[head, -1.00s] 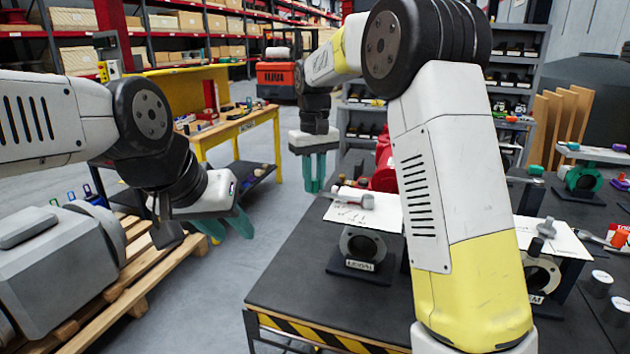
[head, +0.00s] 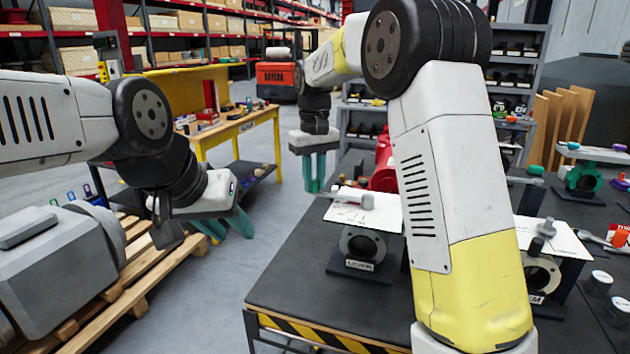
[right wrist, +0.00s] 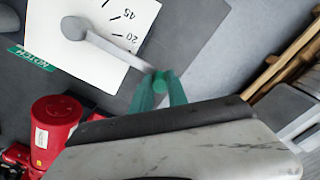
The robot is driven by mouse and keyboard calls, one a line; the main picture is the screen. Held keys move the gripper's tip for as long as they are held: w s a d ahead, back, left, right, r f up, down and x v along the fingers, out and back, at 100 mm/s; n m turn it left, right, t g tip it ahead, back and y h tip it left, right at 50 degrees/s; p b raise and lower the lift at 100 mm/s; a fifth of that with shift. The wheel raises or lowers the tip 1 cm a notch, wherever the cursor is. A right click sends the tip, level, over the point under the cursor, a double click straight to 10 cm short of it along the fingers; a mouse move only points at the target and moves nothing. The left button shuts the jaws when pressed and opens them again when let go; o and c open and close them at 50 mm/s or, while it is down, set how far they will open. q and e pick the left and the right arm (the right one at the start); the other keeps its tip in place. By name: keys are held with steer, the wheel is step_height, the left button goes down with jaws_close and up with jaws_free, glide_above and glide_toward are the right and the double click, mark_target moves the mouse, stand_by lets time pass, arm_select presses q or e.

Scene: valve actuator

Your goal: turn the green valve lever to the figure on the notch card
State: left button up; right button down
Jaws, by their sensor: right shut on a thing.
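The valve lever is a pale bar (right wrist: 118,52) with a round grey hub (right wrist: 75,28). It lies over a white dial plate (right wrist: 100,72), passing just beside the printed 20; a 45 is further round. In the head view the lever's hub (head: 367,201) and dial plate (head: 385,213) stand on a block labelled LEVER. My left gripper (head: 224,228) is open and empty. A green NOTCH label (right wrist: 32,58) shows, but no figure is readable there.
A red device (right wrist: 55,120) stands near the dial plate. My right arm hides the middle of the black table (head: 300,260). Another white plate on a stand (head: 560,242) is at the right. A pallet with a grey machine (head: 50,250) is at the left.

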steer(key=shift+s, duration=0.1)
steer(key=s+d+n, duration=0.2)
steer(key=s+n, duration=0.4)
steer(key=s, duration=0.1)
steer(key=s+d+n, duration=0.2)
steer(key=s+n, duration=0.4)
steer(key=s, duration=0.1)
steer(key=shift+s+d, duration=0.25)
steer(key=shift+s, duration=0.05)
stand_by(0.7)
steer(key=c, duration=1.3)
jaws_free()
step_height(320, 180, up, 8)
